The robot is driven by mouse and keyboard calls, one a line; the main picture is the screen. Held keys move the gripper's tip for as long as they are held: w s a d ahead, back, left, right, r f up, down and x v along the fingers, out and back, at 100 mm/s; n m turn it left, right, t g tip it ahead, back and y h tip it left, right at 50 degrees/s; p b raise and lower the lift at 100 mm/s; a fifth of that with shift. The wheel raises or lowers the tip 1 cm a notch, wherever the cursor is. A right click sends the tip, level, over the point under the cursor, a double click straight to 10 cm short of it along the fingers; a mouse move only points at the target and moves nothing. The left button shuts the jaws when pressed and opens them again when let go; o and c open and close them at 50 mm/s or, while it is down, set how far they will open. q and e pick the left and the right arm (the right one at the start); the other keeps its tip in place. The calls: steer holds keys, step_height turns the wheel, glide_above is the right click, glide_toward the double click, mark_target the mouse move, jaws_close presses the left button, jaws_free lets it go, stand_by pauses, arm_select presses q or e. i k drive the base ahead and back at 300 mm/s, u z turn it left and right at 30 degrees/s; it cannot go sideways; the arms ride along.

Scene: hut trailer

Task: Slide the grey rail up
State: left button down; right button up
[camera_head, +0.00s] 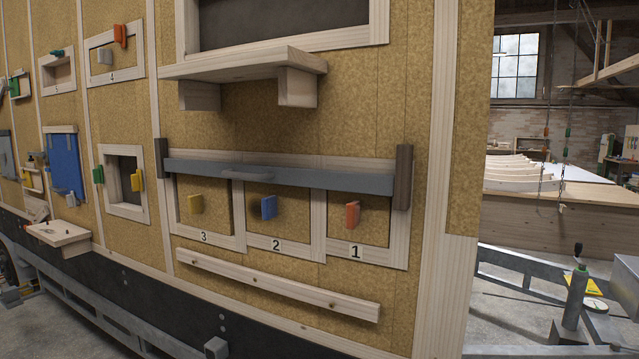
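The grey rail (300,178) is a long flat bar lying across the upper part of three framed openings numbered 3, 2 and 1. Its ends sit at two dark brown upright guides, one at the left (161,158) and one at the right (403,177). The guides reach a little above the rail. A small grey handle (248,173) sticks out from the rail, left of its middle. Neither of my grippers shows in this view.
A wooden shelf (245,66) juts out above. A wooden ledge (275,284) runs below. A metal trailer hitch (540,285) stands at the right.

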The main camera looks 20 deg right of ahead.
mark_target(382, 185)
steer(key=z, duration=0.7)
steer(key=i, duration=0.85)
steer(key=z, duration=0.5)
